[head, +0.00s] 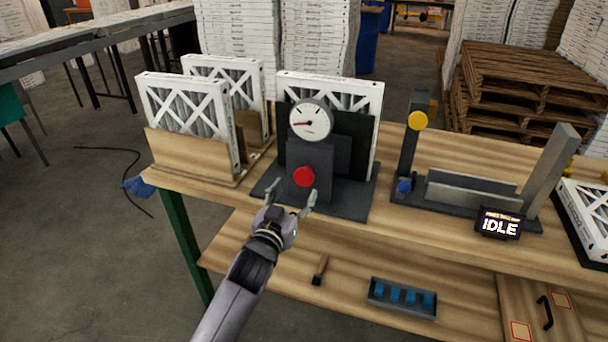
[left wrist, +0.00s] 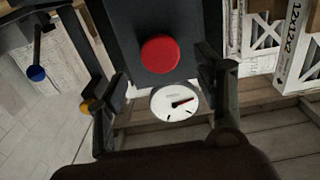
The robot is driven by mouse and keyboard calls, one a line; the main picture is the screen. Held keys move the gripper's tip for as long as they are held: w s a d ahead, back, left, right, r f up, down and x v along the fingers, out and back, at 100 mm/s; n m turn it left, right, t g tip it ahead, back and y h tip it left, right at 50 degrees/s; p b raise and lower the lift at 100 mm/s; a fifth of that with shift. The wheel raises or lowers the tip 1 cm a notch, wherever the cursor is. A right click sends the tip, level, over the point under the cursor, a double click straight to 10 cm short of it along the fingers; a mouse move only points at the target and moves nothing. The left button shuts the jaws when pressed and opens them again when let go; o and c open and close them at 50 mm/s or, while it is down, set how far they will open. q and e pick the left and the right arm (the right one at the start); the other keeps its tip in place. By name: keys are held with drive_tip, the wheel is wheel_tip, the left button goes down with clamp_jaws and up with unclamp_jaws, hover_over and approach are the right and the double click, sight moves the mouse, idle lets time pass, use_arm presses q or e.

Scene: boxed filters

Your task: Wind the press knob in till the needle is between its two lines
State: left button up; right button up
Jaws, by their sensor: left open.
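The press (head: 350,190) is a dark block on the bench with a round white gauge (head: 310,119) on top and a red knob (head: 304,176) low on its front. The gauge's red needle points left in the head view; its two lines are too small to tell there. My left gripper (head: 291,198) is open and empty just in front of the knob, apart from it as far as I can tell. In the left wrist view the knob (left wrist: 160,54) shows beyond the spread fingers (left wrist: 161,82), with the gauge (left wrist: 175,103) below it. My right gripper is not in view.
Boxed filters (head: 190,112) stand in a wooden rack left of the press, and another filter (head: 358,95) is behind it. Right are a grey fixture (head: 470,195) and a display (head: 499,223) reading IDLE. A lower shelf holds a brush (head: 320,269) and blue-filled tray (head: 402,311).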

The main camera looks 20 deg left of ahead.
sight(303, 179)
use_arm(q)
drive_tip(key=w, duration=0.7)
drive_tip(key=shift+w+d+p, duration=0.1)
drive_tip(key=shift+d+p, duration=0.05)
drive_tip(key=shift+p, duration=0.2)
drive_tip(key=c, duration=1.1)
drive_tip(key=shift+c, duration=0.2)
